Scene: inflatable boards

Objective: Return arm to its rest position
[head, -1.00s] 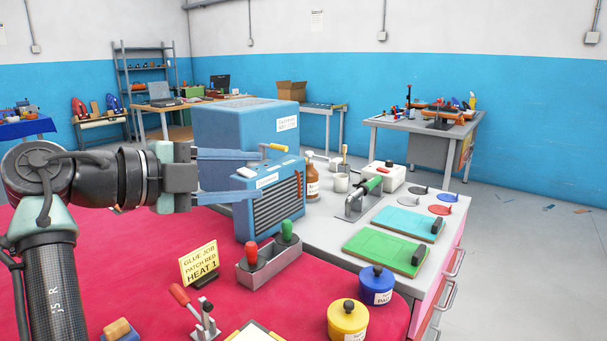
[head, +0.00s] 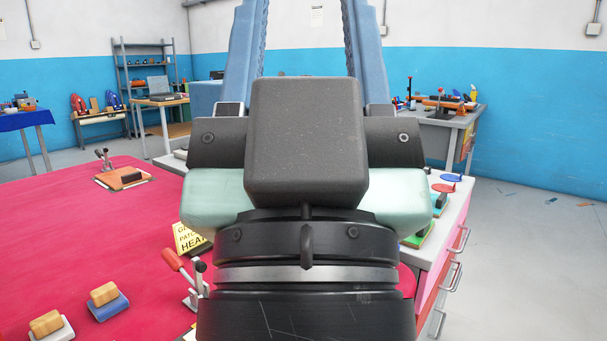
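My gripper (head: 306,40) fills the middle of the head view, close to the camera, its two blue fingers pointing up and away. The fingers stand wide apart with only background between them, so it is open and empty. Their tips run out of the top of the picture. My wrist and gripper body hide most of the workbench behind them, including the blue heater box, of which only a part (head: 205,98) shows at the left.
A drawer bench (head: 455,215) shows at the right, with open floor beyond.

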